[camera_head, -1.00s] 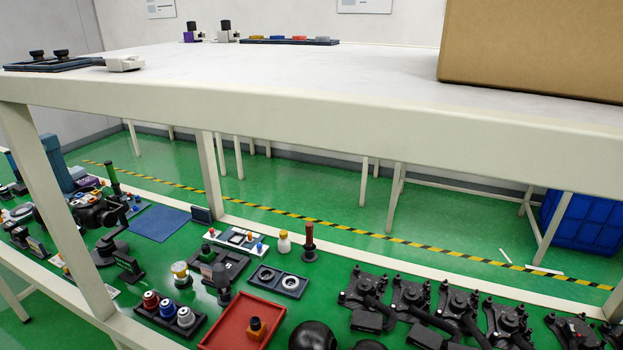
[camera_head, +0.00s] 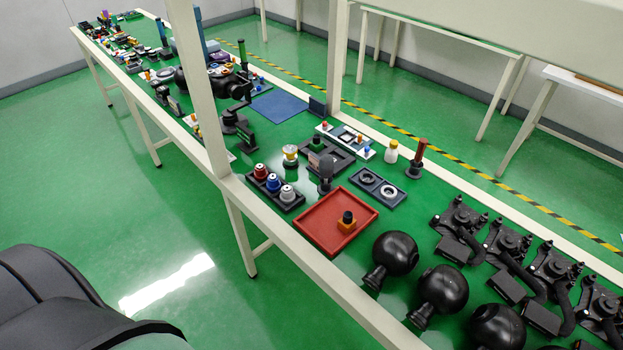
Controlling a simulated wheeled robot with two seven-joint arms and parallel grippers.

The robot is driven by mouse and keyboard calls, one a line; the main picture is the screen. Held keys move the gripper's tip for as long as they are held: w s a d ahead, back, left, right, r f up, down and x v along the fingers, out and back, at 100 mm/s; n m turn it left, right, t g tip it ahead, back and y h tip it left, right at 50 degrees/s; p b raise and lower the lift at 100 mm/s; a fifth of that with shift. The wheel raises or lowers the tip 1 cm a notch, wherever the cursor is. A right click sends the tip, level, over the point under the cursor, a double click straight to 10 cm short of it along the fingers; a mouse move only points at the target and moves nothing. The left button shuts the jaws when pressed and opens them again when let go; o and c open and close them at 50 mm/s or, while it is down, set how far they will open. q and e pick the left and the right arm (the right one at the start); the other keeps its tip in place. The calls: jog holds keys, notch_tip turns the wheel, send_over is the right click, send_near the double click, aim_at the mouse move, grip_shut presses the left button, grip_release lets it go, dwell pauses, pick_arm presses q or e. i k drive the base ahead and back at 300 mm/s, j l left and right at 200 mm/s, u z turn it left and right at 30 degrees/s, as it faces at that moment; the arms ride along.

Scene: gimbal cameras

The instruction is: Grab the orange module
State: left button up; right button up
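An orange module (camera_head: 346,226) with a black knob on top stands upright in a shallow red tray (camera_head: 318,204), near the tray's right corner. The tray lies on the long green-topped table (camera_head: 262,150), close to its front edge. Neither of my grippers shows in the head view. Part of my own dark body shows at the lower left, well apart from the table.
Left of the tray is a dark holder (camera_head: 276,191) with red, blue and white capped pieces. Black spheres (camera_head: 395,252) and black mechanical units (camera_head: 460,218) crowd the right side. A white post (camera_head: 199,90) stands at the front edge. The green floor (camera_head: 130,225) in front is open.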

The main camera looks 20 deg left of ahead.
aim_at(347, 224)
jog(key=k+l, duration=0.15)
jog(key=l, duration=0.2)
jog(key=k+l, duration=0.15)
jog(key=l, duration=0.2)
jog(key=k+l, duration=0.2)
jog(key=l, duration=0.15)
jog(key=k+l, duration=0.15)
jog(key=l, duration=0.25)
